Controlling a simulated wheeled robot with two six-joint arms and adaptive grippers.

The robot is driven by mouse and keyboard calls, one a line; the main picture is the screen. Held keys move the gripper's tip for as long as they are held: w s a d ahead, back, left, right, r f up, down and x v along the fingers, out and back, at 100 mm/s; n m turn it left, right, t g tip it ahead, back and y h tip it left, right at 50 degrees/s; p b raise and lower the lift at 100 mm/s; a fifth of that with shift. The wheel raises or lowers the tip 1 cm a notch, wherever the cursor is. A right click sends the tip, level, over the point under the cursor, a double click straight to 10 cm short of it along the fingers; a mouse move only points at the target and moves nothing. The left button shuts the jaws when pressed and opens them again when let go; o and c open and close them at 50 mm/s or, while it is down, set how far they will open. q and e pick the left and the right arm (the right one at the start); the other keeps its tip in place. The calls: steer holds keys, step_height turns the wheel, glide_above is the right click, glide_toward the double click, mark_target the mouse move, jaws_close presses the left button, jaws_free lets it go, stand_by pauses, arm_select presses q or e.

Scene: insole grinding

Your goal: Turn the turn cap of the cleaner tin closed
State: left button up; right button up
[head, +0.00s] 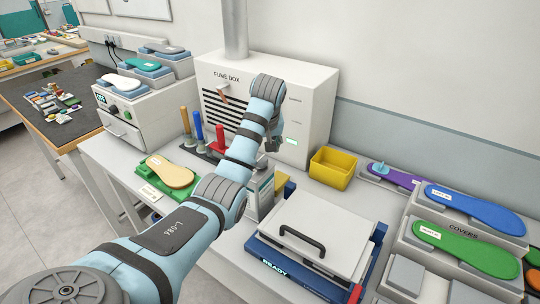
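My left arm comes in from the lower left and reaches across the bench toward the fume box. My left gripper (275,144) points down in front of the fume box; it is small, dark and partly hidden by its own wrist, so its opening does not show. Below it stands a grey, upright container with a teal label (265,188), partly hidden by my forearm. It may be the cleaner tin; I cannot make out its turn cap. My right gripper is not in view.
The fume box (310,110) stands behind the gripper. A yellow bin (333,168) is to its right. A white press lid with a black handle (325,225) is in front. Insoles on stands (466,249) fill the right. A green tray (141,192) holds a tan insole at left.

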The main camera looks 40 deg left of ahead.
mark_target(261, 159)
arm_select(q)
steer(key=x, duration=0.3)
steer(key=shift+s+a+f, duration=0.1)
steer(key=shift+s+f, duration=0.15)
steer(key=shift+w+a+f, duration=0.1)
steer(key=shift+w+f, duration=0.05)
steer(key=shift+f, duration=0.35)
steer(key=shift+w+f, duration=0.1)
steer(key=shift+w, duration=0.05)
steer(key=c, duration=1.1)
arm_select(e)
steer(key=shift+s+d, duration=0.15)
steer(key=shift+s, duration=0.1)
